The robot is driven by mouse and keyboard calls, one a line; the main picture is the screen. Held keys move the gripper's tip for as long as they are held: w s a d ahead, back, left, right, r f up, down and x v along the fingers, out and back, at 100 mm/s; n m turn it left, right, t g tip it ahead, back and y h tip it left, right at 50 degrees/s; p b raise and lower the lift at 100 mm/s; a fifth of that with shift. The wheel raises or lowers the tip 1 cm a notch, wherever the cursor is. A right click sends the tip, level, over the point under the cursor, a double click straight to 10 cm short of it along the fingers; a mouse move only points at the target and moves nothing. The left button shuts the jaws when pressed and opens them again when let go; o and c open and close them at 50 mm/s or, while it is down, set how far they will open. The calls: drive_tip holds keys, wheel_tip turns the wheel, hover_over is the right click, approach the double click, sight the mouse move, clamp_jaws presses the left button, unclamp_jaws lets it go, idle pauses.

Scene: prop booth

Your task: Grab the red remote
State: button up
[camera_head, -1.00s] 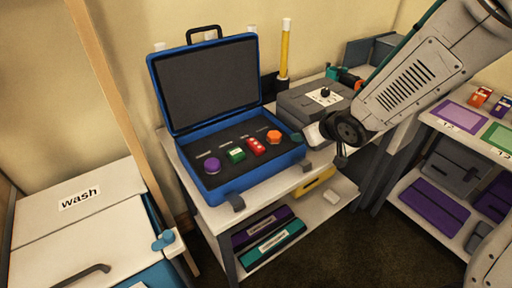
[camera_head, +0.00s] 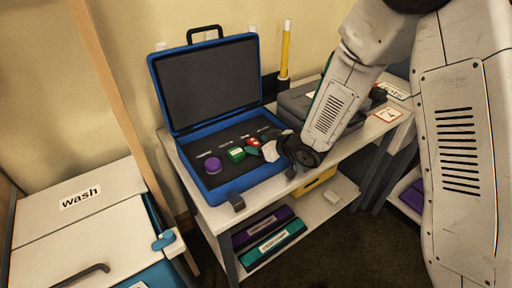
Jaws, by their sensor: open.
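The red remote (camera_head: 253,142) lies in the blue open case (camera_head: 213,190) on the shelf table, between a green item (camera_head: 236,154) and the spot now covered by my arm. Only part of the remote shows; its right and lower part is hidden behind my gripper. My gripper (camera_head: 265,151) is open and sits over the right side of the case, right at the remote. I cannot tell whether the fingers touch the remote or stand around it.
A purple knob-like item (camera_head: 213,166) is in the case at left. The raised case lid (camera_head: 210,85) stands behind. A yellow stick (camera_head: 285,52) stands upright behind the table. A grey box (camera_head: 297,102) is to the right of the case. A wash cabinet (camera_head: 80,215) is at left.

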drive_tip(key=shift+w+a+f, duration=0.1)
drive_tip(key=shift+w+a, duration=0.05)
drive_tip(key=c, duration=1.1)
